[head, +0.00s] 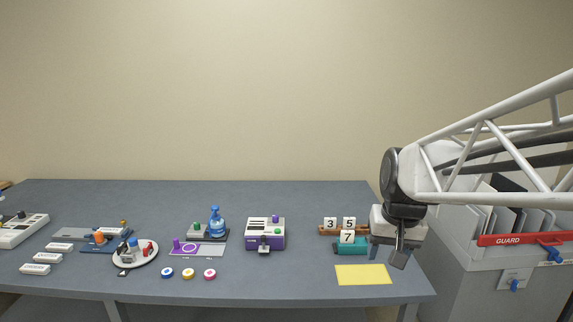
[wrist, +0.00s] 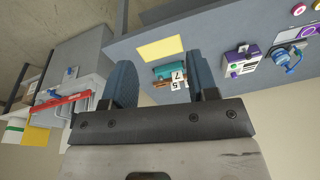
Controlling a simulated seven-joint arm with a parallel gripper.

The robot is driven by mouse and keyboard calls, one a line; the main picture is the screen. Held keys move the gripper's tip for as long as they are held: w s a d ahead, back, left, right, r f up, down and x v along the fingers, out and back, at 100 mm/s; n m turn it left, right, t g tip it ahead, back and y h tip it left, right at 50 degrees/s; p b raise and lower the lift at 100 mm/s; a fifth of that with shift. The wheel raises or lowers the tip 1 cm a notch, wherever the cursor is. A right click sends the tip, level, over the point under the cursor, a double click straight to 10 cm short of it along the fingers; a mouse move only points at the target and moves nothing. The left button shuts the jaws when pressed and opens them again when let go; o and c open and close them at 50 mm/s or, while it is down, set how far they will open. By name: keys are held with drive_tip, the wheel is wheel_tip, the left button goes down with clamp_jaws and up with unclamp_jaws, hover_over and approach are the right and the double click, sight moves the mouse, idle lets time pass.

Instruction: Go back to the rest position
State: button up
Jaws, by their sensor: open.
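My gripper (head: 399,258) hangs above the right end of the grey table (head: 300,287), pointing down, to the right of the number blocks. In the wrist view my gripper (wrist: 163,82) shows its two dark fingers spread apart, with nothing held between them. White number blocks 3 (head: 330,223), 5 (head: 349,223) and 7 (head: 347,237) stand on a brown rack and a teal holder.
A yellow sheet (head: 363,275) lies at the table's front right. A grey cabinet with a red GUARD bar (head: 520,239) stands right of the table.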

drive_tip(key=s+f, duration=0.1)
drive_tip(key=s, duration=0.7)
drive_tip(key=s+a+f+n, duration=0.1)
drive_tip(key=s+f, duration=0.1)
drive_tip(key=s, duration=0.7)
drive_tip(key=shift+a+f+h, duration=0.3)
drive_tip(key=shift+h, duration=0.1)
